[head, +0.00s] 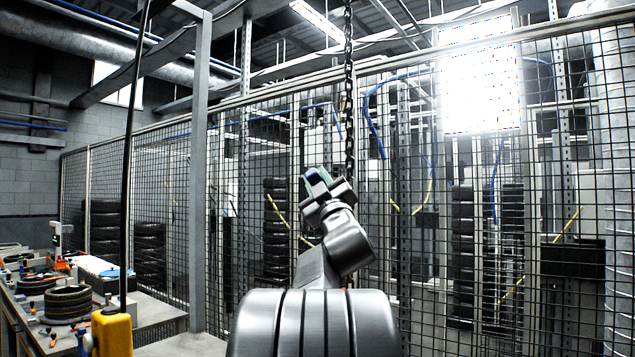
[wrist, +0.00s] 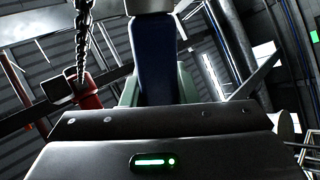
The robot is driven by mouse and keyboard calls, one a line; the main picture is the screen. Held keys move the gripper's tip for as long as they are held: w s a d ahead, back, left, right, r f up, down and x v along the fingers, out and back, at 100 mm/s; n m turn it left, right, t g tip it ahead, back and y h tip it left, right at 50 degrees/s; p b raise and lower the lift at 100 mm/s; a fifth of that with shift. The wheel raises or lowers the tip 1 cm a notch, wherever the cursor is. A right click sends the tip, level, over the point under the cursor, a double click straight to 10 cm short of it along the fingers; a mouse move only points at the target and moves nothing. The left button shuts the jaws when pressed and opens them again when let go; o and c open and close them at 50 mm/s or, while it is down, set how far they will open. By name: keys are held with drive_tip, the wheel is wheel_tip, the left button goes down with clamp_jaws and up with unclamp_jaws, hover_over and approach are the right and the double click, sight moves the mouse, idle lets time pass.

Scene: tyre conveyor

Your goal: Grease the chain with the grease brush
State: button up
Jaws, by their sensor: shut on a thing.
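The chain (head: 348,95) hangs from above in the middle of the head view, its lower part passing behind my arm. In the wrist view the chain (wrist: 82,40) hangs at the upper left, with a red hook-like part (wrist: 88,93) at its end. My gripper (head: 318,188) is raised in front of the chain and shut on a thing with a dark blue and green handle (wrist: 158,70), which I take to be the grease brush. Its bristles are not clear in either view. I cannot tell whether it touches the chain.
A wire mesh fence (head: 420,200) spans the back, with stacked tyres (head: 275,230) behind it. A workbench (head: 150,312) with tyres and tools stands at the left. A yellow box (head: 112,333) with a black cable and a grey post (head: 199,170) stand nearer the middle.

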wheel_tip(320, 180, down, 17)
drive_tip(key=b, duration=1.6)
idle(0.4)
drive_tip(key=shift+r, duration=0.1)
drive_tip(key=shift+s+a+b, duration=0.9)
drive_tip(key=shift+s, duration=0.3)
drive_tip(key=shift+s+a+b, duration=0.85)
drive_tip(key=shift+s, duration=0.35)
drive_tip(key=shift+s+a+b, duration=0.45)
drive_tip(key=shift+s+b, duration=0.05)
drive_tip(key=shift+s, duration=0.1)
drive_tip(key=shift+s+a+b, duration=0.4)
drive_tip(key=shift+s+b, duration=0.1)
drive_tip(key=shift+s, duration=0.1)
